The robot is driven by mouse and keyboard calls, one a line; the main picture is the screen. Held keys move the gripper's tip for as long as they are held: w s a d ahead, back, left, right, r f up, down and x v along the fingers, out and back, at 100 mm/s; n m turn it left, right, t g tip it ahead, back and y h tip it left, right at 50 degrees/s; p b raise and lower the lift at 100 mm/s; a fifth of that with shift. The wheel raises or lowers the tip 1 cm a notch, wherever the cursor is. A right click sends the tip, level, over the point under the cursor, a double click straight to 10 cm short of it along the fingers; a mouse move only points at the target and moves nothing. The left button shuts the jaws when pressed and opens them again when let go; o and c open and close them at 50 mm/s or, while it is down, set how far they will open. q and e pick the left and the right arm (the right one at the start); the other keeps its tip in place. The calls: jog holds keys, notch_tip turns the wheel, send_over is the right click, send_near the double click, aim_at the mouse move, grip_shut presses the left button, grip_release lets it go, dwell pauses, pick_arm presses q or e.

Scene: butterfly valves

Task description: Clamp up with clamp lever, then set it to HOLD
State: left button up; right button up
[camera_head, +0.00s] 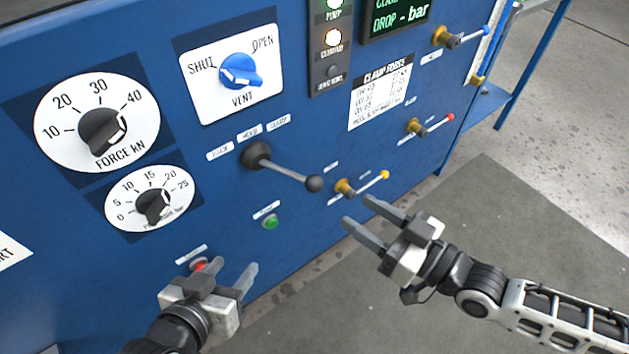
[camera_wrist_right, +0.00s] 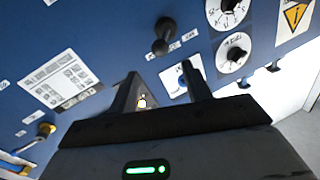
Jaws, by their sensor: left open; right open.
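My left gripper (camera_head: 235,264) is open and empty, low in front of the panel, below the lever.
Small brass valves with yellow (camera_head: 362,185), red (camera_head: 430,125) and blue (camera_head: 461,38) handles are right of the lever. A blue SHUT/VENT/OPEN knob (camera_head: 240,72) is above it. A green button (camera_head: 271,222) is below; a red button (camera_head: 199,265) is near my left gripper.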

aim_at(314, 184)
jog(key=x, duration=1.1)
